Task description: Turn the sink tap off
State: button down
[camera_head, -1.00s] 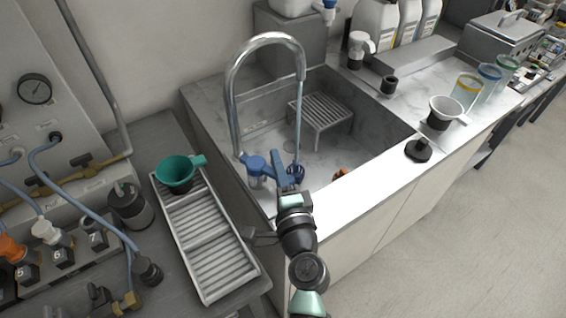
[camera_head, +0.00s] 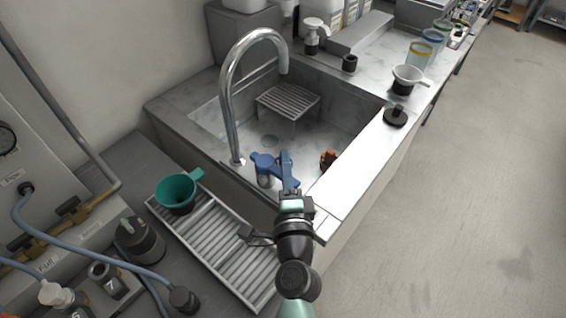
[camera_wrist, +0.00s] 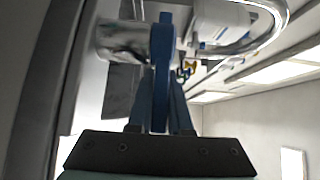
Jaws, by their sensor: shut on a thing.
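The sink tap has a tall curved chrome spout (camera_head: 230,100) at the left edge of the sink, and no water stream shows below its mouth. Its blue lever (camera_head: 264,161) is at the spout's foot, and it also shows upright in the wrist view (camera_wrist: 161,45). My gripper (camera_head: 287,165) reaches over the sink's front edge with its blue fingers shut on the lever. In the wrist view my gripper (camera_wrist: 160,108) has one finger on each side of the lever. The fingers partly hide the lever's end.
The sink basin (camera_head: 338,115) holds a grey rack (camera_head: 288,99) and an orange-brown object (camera_head: 328,159). A green funnel cup (camera_head: 178,190) stands on a ribbed tray (camera_head: 215,230) left of my arm. A black stopper (camera_head: 395,116) lies on the right rim. Floor at right is clear.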

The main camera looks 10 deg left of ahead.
dwell(0.4)
jog(key=c, duration=0.8)
grip_release()
jog(key=shift+c, duration=0.2)
jog(key=s+d+b, duration=0.2)
jog(key=s+b, duration=0.1)
jog(key=s, duration=0.9)
jog(key=shift+s+d, duration=0.2)
jog(key=shift+s, duration=0.2)
jog(key=shift+w+r, duration=0.1)
